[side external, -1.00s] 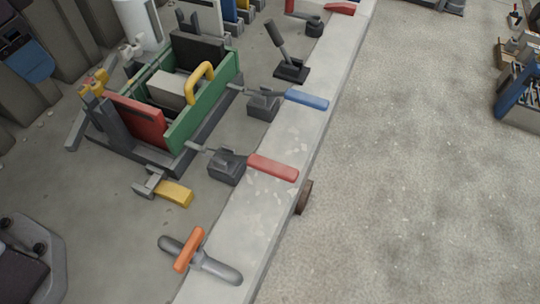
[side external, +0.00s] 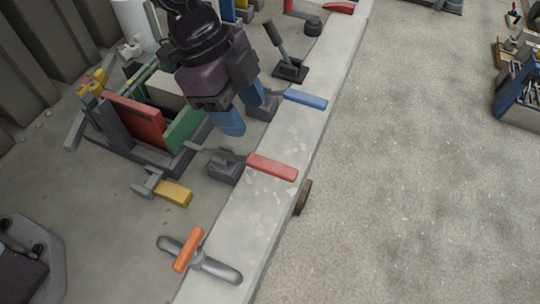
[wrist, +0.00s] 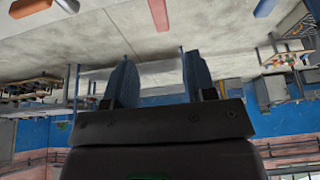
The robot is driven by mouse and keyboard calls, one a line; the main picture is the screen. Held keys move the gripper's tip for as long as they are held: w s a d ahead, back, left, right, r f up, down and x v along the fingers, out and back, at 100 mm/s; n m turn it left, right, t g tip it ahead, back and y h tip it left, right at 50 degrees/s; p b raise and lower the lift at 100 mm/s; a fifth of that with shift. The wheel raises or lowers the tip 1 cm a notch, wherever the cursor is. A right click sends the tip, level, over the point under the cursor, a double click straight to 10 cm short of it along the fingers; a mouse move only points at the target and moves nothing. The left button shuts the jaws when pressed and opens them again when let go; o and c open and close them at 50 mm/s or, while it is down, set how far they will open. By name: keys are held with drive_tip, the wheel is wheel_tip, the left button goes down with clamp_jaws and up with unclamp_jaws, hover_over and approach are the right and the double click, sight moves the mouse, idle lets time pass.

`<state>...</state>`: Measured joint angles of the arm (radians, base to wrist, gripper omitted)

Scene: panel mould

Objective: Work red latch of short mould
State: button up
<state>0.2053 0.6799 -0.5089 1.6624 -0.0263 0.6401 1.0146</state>
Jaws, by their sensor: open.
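The short mould (side external: 180,133) has a green side, a red end panel (side external: 134,118) and a grey base, and stands at left in the side external view. The red latch (side external: 272,167) is a red handle on a grey block, reaching out over the ledge. My gripper (side external: 246,112) is open and empty, its blue fingers above the mould's right side, up and left of the red latch.
A blue latch handle (side external: 305,100) lies close to my gripper. A dark upright lever (side external: 284,55) stands behind it. A yellow handle (side external: 174,193) and an orange-handled trowel (side external: 200,259) lie nearer.

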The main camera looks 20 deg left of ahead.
sight(273, 165)
drive_tip(key=x, duration=1.1)
drive_tip(key=shift+d+f, duration=0.1)
drive_tip(key=shift+f, duration=0.3)
clamp_jaws()
